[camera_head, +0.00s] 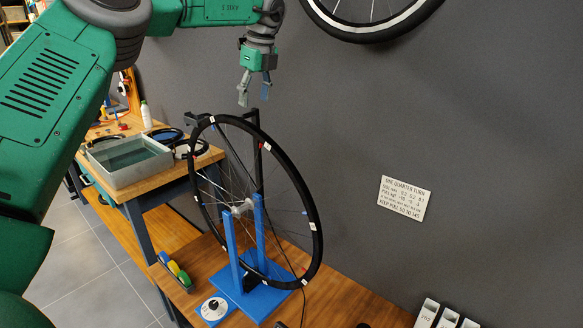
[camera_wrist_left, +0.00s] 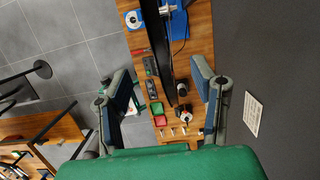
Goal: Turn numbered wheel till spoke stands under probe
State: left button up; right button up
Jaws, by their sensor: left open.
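The black-rimmed wheel (camera_head: 312,222) stands upright in a blue truing stand (camera_head: 259,232) on the wooden bench, with small white tags around its rim. A dark arm, perhaps the probe (camera_head: 250,115), reaches the top of the rim; which spoke is under it is too small to tell. My left gripper (camera_head: 254,95) is open and empty, above the top of the wheel and apart from it. In the left wrist view its spread fingers (camera_wrist_left: 160,95) show with the wheel's dark rim (camera_wrist_left: 162,50) between and beyond them. My right gripper is not in view.
A metal tray (camera_head: 125,165) of liquid sits on a side table at the left. A round dial (camera_head: 214,308) and coloured rolls (camera_head: 174,271) lie left of the stand. A printed sign (camera_head: 404,198) is on the grey wall. Another wheel (camera_head: 375,25) hangs at the top.

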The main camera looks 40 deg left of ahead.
aim_at(251, 125)
pick_arm(q)
jog(key=shift+a+f, duration=0.1)
jog(key=shift+a+f, duration=0.1)
jog(key=shift+f, duration=0.1)
jog(key=x, duration=0.8)
jog(key=shift+f, duration=0.55)
jog(key=shift+s, duration=0.15)
grip_shut()
